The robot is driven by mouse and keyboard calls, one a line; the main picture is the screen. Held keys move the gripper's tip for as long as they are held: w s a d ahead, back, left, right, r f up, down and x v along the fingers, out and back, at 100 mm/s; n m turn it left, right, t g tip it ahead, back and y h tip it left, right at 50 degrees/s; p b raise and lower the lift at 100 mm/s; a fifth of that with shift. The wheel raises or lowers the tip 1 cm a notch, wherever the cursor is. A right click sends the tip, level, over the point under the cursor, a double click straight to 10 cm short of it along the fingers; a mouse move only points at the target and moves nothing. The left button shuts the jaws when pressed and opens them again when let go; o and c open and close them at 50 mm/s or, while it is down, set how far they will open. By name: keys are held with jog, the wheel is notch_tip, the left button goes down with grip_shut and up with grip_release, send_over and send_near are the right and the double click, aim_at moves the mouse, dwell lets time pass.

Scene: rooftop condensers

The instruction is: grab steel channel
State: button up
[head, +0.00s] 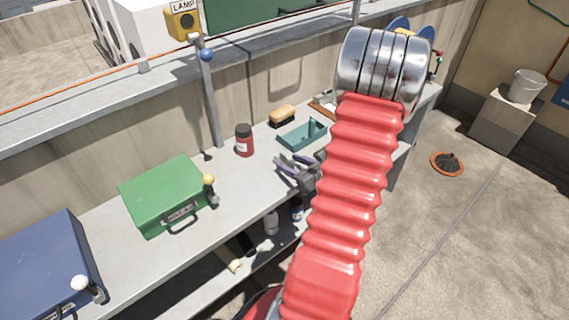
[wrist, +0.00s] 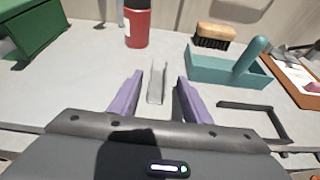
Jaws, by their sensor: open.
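The steel channel (wrist: 157,84) is a short, pale grey U-shaped piece lying on the grey bench top. In the wrist view it lies ahead of my gripper (wrist: 157,95), roughly centred between the two purple fingers. The fingers are apart and touch nothing that I can see. In the head view my gripper (head: 291,172) is over the bench near its front edge, partly behind my red arm. I cannot make out the channel clearly in the head view.
A red jar (wrist: 137,25) stands behind the channel. A teal tray (wrist: 222,72) with a handle, a brush (wrist: 214,38) and a dark frame (wrist: 255,115) are to the right. A green case (head: 165,193) and blue case (head: 48,268) stand left on the bench (head: 225,205).

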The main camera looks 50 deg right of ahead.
aim_at(286, 162)
jog(key=shift+x, duration=1.85)
jog(key=shift+a, duration=0.15)
jog(key=shift+c, duration=0.2)
jog(key=shift+r, duration=0.1)
grip_shut()
